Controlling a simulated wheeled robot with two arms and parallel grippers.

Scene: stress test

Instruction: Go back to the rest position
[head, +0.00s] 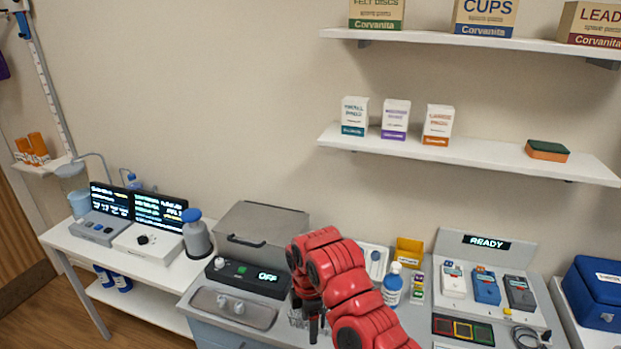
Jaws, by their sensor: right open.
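My right arm, red with dark joints, reaches in from the bottom of the head view over the grey counter. Its gripper (316,325) points down with dark fingers near the counter's front, beside some small clear glassware (296,318). The gripper is open and I see nothing held in it, though the arm hides part of the area. My left gripper is not in view.
A bottle (392,285), a yellow bin (408,251) and a READY station (486,281) are right. A blue case (597,290) sits far right. Shelves (470,152) hang above.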

